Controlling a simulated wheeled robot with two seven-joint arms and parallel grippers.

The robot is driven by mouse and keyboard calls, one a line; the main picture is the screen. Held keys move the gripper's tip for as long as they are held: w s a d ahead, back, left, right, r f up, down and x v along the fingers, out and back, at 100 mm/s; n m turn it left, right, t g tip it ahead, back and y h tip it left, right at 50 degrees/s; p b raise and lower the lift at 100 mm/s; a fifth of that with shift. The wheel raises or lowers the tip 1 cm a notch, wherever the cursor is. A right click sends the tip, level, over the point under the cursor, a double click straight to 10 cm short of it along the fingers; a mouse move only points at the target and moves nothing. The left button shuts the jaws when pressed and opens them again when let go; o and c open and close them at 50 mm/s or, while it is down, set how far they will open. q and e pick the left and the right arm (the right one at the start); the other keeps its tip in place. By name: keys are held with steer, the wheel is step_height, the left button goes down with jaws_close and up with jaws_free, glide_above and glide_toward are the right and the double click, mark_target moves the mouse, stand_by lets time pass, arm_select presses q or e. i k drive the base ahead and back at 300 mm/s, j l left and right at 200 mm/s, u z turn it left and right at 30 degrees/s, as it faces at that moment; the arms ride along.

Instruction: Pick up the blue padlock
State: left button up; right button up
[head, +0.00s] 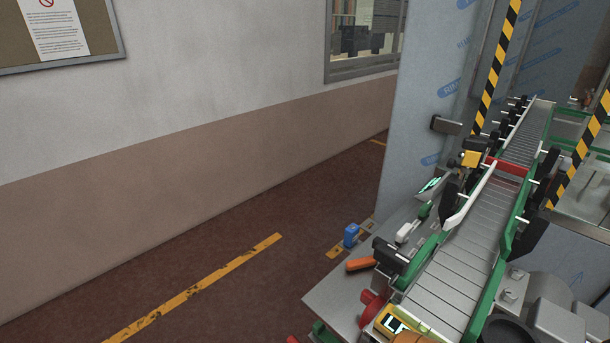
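A small blue padlock (351,235) shows in the head view, low and right of the middle. It appears to be at the far left edge of the grey metal ledge (336,294) beside the conveyor; its exact support is hard to tell. Neither of my grippers can be made out in this view, so nothing shows between a gripper and the padlock.
A conveyor (470,255) with green side rails runs up the right side. An orange handle (360,264) and a red knob (373,303) sit near the padlock. A film-covered panel (424,120) stands behind. The brown floor (235,225) at the left is clear.

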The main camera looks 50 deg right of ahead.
mark_target(352, 231)
steer(key=i+z, duration=0.3)
steer(key=i, duration=0.3)
steer(key=i+j+z, duration=0.3)
steer(key=i, duration=0.25)
steer(key=l, duration=0.1)
